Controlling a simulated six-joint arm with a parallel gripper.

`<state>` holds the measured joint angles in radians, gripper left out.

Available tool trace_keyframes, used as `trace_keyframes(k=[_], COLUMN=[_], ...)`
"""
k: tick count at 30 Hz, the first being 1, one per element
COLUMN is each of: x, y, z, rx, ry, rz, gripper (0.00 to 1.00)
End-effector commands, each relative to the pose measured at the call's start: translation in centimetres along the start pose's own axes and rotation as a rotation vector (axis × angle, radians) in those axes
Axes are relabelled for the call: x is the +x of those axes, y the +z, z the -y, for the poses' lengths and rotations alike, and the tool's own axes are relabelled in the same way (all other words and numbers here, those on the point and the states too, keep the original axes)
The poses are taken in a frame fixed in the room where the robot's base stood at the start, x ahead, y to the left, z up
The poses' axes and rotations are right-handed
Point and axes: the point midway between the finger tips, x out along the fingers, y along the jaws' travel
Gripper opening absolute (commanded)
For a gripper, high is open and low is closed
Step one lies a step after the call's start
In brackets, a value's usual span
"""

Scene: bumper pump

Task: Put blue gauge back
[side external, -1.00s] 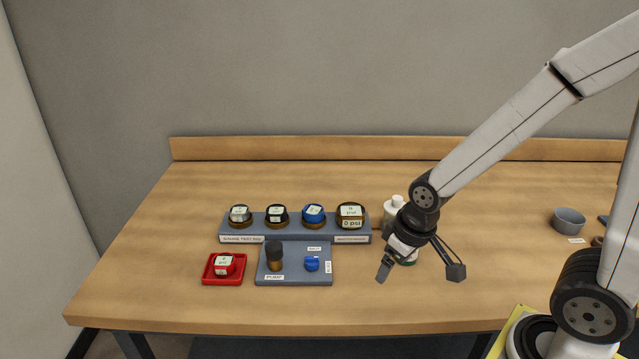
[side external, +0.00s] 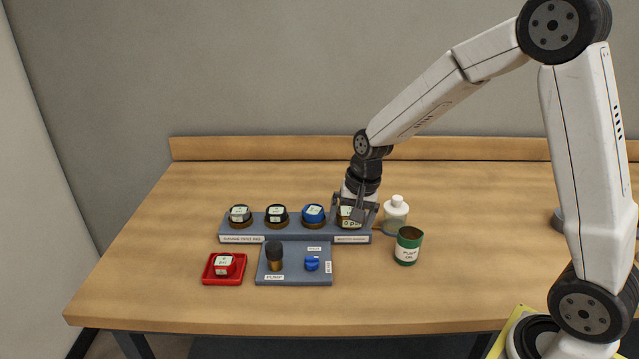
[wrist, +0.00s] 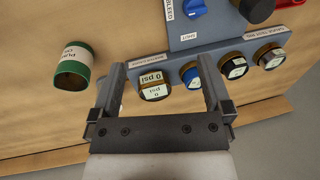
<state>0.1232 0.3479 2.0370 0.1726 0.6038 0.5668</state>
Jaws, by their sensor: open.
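The blue gauge (side external: 314,213) sits upright on the grey gauge rack (side external: 295,236), third from the left. In the wrist view the blue gauge (wrist: 189,75) shows just inside the right-hand finger. My gripper (side external: 356,207) is open at the rack's right end, above and around the larger dark gauge marked 0 psi (side external: 349,222), partly hiding it. In the wrist view this larger gauge (wrist: 153,85) lies between the fingers of my gripper (wrist: 162,66). I cannot tell whether the fingers touch it. Nothing is held.
Grey-faced (side external: 240,214) and black (side external: 276,214) gauges stand on the rack's left. A red gauge (side external: 223,265) sits in a red tray (side external: 210,279). The pump block (side external: 300,276) is in front. A white bottle (side external: 395,213) and green can (side external: 408,246) stand right of the rack.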

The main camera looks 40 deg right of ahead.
Motion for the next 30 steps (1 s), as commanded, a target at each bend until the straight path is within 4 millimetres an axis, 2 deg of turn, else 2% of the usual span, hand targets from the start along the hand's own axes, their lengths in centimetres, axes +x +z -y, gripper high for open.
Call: trace_keyframes(k=[1,9,18,24,30], x=[0.3,1.6,3.2,4.2,4.7], y=[-1.3,-7.0,-13.0,-16.1,-17.6], z=[0.5,2.9,4.5,5.0,5.1], rx=[0.075,0.472,0.892,1.124,1.244], ry=[-0.004,-0.029,-0.049,-0.056,-0.055], rz=[0.01,0.078,0.172,0.237,0.275], gripper=[1.0,1.0,1.0,1.0,1.0])
